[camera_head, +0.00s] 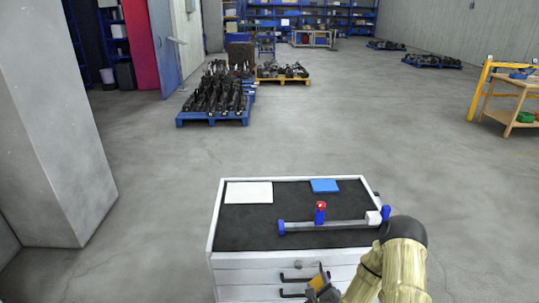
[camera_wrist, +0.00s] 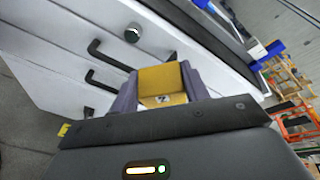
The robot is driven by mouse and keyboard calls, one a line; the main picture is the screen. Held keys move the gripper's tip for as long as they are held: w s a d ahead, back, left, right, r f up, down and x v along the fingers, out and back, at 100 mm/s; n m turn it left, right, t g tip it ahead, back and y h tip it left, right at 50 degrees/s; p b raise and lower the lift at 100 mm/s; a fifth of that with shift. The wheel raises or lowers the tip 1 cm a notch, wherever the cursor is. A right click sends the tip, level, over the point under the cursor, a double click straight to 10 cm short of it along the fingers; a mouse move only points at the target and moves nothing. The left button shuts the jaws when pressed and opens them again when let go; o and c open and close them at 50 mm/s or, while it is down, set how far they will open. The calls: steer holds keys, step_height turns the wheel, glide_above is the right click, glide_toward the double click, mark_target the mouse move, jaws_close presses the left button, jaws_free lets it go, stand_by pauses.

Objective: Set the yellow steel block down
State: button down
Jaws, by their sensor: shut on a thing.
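The yellow steel block (camera_wrist: 163,80) is between the two fingers of my gripper (camera_wrist: 164,94) in the wrist view. My gripper is shut on it. In the head view the block (camera_head: 319,282) and my gripper (camera_head: 322,287) are at the bottom, in front of the white cabinet's drawer fronts. They appear lower than the cabinet top (camera_head: 255,222), on its near side. The fingers hide the sides of the block. What lies directly under the block is not visible.
On the cabinet's dark top lie a white plate (camera_head: 249,192), a blue plate (camera_head: 324,186) and a grey bar with blue ends (camera_head: 345,224). A red-topped blue jack (camera_head: 320,213) stands by the bar. A white block (camera_head: 373,218) is near its right end. Drawer handles (camera_wrist: 103,83) jut out.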

stand_by(0.3)
steer(key=s+f, duration=0.4)
steer(key=f, duration=0.1)
steer(key=shift+s+f, duration=0.2)
steer(key=shift+d, duration=0.15)
